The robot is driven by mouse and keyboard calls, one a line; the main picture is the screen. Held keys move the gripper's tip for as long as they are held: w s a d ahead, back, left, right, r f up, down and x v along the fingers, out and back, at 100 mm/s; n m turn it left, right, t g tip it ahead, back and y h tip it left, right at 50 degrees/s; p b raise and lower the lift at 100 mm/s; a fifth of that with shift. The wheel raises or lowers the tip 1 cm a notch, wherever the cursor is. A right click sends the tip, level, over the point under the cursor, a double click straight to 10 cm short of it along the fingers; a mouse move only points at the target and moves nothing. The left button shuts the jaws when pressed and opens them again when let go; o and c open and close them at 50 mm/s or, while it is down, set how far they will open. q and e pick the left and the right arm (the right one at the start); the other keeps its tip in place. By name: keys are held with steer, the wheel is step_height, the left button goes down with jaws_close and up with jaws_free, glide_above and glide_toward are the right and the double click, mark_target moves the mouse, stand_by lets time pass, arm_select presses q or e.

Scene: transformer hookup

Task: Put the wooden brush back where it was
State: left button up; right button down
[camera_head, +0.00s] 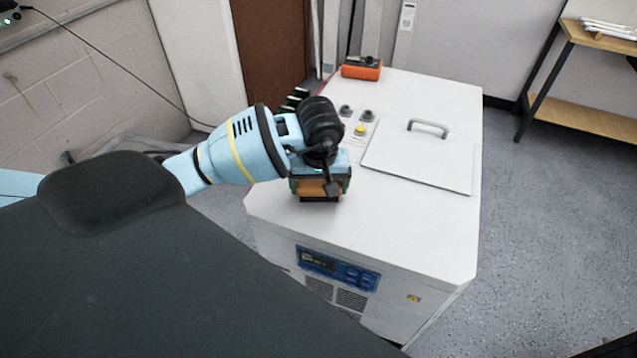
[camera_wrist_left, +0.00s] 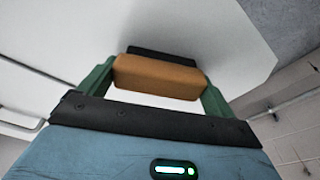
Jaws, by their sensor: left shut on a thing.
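The wooden brush (camera_head: 318,188) is a brown block with a dark bristle side. It is at the white machine's top (camera_head: 400,235), near its left front edge. My left gripper (camera_head: 320,187) reaches down over it and is shut on it. In the left wrist view, the brush (camera_wrist_left: 158,77) lies crosswise between the two green fingers of my left gripper (camera_wrist_left: 157,82), with its dark side facing away towards the white top. I cannot tell whether the bristles touch the surface. My right gripper is not in view.
An orange box-like object (camera_head: 361,72) sits at the machine's back edge. A flat lid (camera_head: 420,165) with a metal handle (camera_head: 428,126) and several knobs (camera_head: 367,115) are on the top. The right front of the top is clear. A wooden shelf (camera_head: 590,122) stands at far right.

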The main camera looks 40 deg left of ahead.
arm_select(q)
steer(key=shift+f, duration=0.2)
steer(key=o, duration=0.7)
steer(key=shift+r, duration=0.1)
steer(key=r, duration=0.4)
steer(key=s+r, duration=0.1)
steer(key=r, duration=0.3)
steer(key=d+r, duration=0.1)
steer(key=r, duration=0.3)
steer(key=shift+s, duration=0.25)
steer(key=shift+d, duration=0.1)
